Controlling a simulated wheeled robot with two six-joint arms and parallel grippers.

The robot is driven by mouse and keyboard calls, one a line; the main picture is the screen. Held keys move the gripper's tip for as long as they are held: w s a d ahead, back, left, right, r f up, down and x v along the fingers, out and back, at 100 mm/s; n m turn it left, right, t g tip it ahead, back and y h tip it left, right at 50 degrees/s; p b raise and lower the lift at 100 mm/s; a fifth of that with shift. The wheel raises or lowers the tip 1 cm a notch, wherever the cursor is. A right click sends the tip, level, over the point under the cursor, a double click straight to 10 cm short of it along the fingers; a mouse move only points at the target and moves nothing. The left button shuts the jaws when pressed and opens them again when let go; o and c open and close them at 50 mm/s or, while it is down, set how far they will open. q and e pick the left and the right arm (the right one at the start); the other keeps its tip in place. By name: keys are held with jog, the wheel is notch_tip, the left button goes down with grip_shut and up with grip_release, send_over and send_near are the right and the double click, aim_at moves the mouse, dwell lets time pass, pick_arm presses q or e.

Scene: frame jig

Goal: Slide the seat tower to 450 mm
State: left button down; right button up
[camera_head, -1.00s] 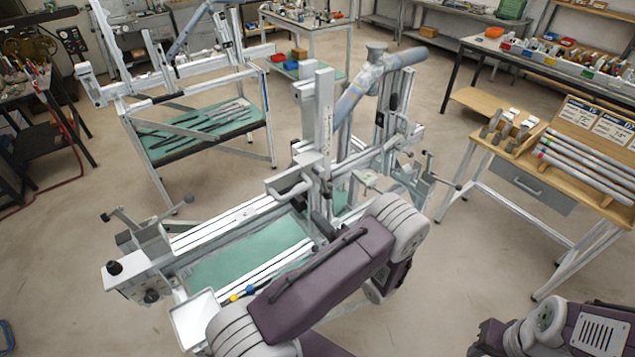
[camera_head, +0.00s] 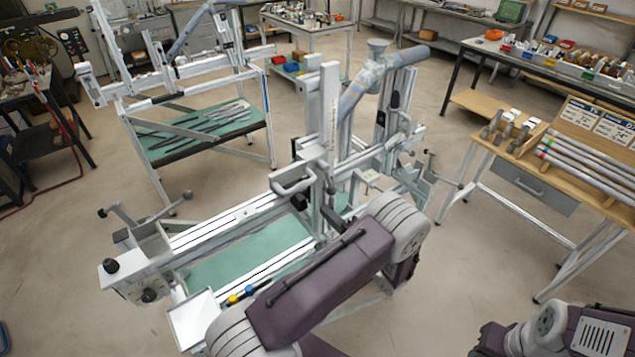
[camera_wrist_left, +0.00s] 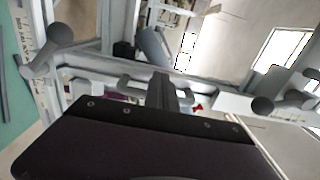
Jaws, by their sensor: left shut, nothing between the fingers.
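The frame jig's long bed (camera_head: 235,220) runs from lower left toward the middle right. A pale upright tower (camera_head: 329,115) with a loop handle (camera_head: 294,181) stands mid-bed; a second upright (camera_head: 397,95) stands behind it. I cannot read which is marked as the seat tower. My left arm crosses in front of the bed and its gripper is hidden there. In the left wrist view my left gripper (camera_wrist_left: 172,88) is shut and empty, close to a grey loop handle (camera_wrist_left: 140,88); contact is unclear. A red pointer (camera_wrist_left: 198,107) shows beside the fingers. My right gripper is out of view.
A crank with ball knobs (camera_head: 150,205) and a pale tray (camera_head: 195,318) sit at the bed's left end. A wooden table with tubes (camera_head: 590,165) stands at right. A second jig stand (camera_head: 205,130) is behind left. Floor between them is clear.

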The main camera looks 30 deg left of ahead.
pick_arm(q)
jog(key=shift+w+d, duration=0.3)
jog(key=shift+w, duration=0.35)
jog(key=shift+w+d+b, duration=0.15)
jog(key=shift+w+b, duration=0.2)
jog(key=shift+b, duration=0.1)
jog(key=shift+s, duration=0.15)
dwell(0.3)
jog(key=shift+s, duration=0.15)
jog(key=shift+s+a, duration=0.4)
jog(key=shift+s, duration=0.2)
